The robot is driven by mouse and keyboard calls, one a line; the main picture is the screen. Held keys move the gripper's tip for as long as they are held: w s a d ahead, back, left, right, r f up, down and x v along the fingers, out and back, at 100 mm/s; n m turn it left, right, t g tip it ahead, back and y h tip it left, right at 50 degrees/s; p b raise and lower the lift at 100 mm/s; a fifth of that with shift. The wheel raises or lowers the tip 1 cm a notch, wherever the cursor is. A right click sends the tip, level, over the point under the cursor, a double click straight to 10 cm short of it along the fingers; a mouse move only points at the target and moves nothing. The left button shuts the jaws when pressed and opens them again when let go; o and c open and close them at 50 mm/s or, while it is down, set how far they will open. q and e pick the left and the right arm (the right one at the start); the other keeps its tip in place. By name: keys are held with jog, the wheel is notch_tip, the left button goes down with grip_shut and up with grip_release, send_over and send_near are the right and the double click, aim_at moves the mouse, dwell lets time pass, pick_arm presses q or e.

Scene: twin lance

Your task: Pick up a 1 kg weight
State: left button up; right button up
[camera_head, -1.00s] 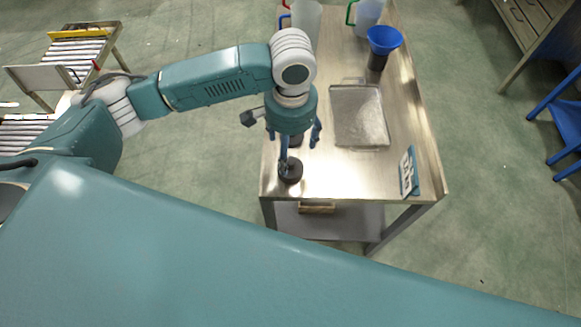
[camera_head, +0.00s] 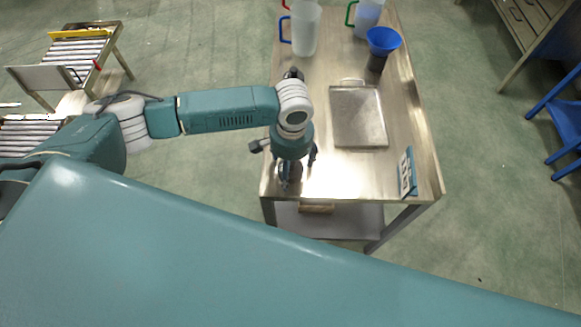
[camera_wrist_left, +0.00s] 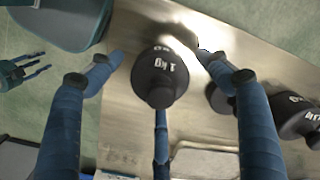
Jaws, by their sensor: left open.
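A black weight marked 1 KG (camera_wrist_left: 158,72) stands on the metal table (camera_head: 340,185), near its front left corner. In the left wrist view it lies between the spread fingers of my left gripper (camera_wrist_left: 160,60). My left gripper (camera_head: 298,172) is open above and around this weight in the head view, and its fingers and wrist hide most of the weight there. Two more dark weights, one partly hidden by a finger (camera_wrist_left: 219,98) and one with a cut-off label (camera_wrist_left: 290,114), stand to the right in the wrist view. My right gripper (camera_wrist_left: 28,72) shows at the left edge, its fingers apart and empty.
A metal tray (camera_head: 358,117) lies right of my left gripper. A small sign (camera_head: 407,172) stands at the table's right edge. A blue funnel (camera_head: 383,40) and pitchers with blue (camera_head: 304,32) and green (camera_head: 367,16) handles stand at the back.

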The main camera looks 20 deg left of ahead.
pick_arm(q)
jog(key=shift+c, duration=0.3)
jog(key=c, duration=1.7)
jog(key=shift+w+r, duration=0.1)
grip_shut()
